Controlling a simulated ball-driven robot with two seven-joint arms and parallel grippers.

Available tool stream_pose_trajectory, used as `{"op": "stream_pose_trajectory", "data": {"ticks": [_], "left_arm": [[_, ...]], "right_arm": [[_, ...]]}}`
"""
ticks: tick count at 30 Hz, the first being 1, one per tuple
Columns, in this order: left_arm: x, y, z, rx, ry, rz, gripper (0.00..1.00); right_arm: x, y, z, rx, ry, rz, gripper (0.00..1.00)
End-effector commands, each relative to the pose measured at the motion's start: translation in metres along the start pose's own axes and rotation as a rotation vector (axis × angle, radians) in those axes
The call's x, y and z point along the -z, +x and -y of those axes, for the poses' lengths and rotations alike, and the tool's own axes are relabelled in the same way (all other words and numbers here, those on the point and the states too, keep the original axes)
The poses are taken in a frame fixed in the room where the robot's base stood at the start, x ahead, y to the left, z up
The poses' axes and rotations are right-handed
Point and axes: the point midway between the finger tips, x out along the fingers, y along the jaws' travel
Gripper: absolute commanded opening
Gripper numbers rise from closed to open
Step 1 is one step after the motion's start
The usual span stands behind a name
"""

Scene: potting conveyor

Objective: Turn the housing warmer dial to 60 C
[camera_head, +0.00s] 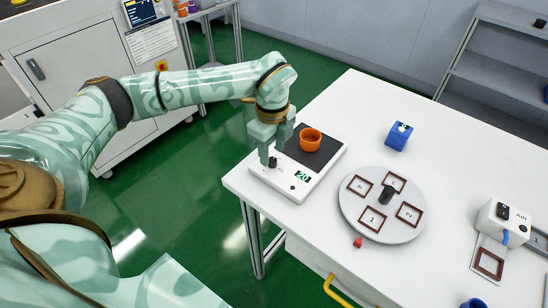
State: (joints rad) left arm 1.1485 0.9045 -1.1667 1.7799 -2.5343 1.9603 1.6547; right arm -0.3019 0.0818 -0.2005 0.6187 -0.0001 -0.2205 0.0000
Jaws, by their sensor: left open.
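The housing warmer (318,177) is a white flat unit with a dark plate near the table's left corner. Its green display (302,176) reads 20. An orange cup (310,139) stands on the plate. A small dark dial (272,162) shows at the front left of the warmer, partly hidden by my fingers. My left gripper (272,150) points down over the dial with its fingers open. I cannot tell whether they touch the dial. My right gripper is out of view.
A grey round turntable (350,211) with numbered square frames and a black knob stands to the right. A blue block (398,136) sits behind it. A white device (502,222) stands at the far right. A small red piece (357,242) lies at the turntable's front.

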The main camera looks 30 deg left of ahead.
Motion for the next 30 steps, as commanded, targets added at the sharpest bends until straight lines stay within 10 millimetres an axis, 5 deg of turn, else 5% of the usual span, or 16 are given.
{"op": "stream_pose_trajectory", "data": {"ticks": [6, 15, 20, 30], "left_arm": [[0.0, 0.024, 0.0, 0.0, 0.0, 0.0, 0.43], [0.0, 0.025, 0.001, 0.002, 0.0, 0.0, 0.43], [0.0, 0.025, 0.0, 0.001, 0.0, 0.0, 0.01], [0.0, 0.023, 0.0, 0.001, 0.026, 0.0, 0.0]], "right_arm": [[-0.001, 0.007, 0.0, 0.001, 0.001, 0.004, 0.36], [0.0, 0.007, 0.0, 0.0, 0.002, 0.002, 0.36], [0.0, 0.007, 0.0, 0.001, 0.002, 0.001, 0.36], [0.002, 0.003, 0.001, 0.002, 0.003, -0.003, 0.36]]}}
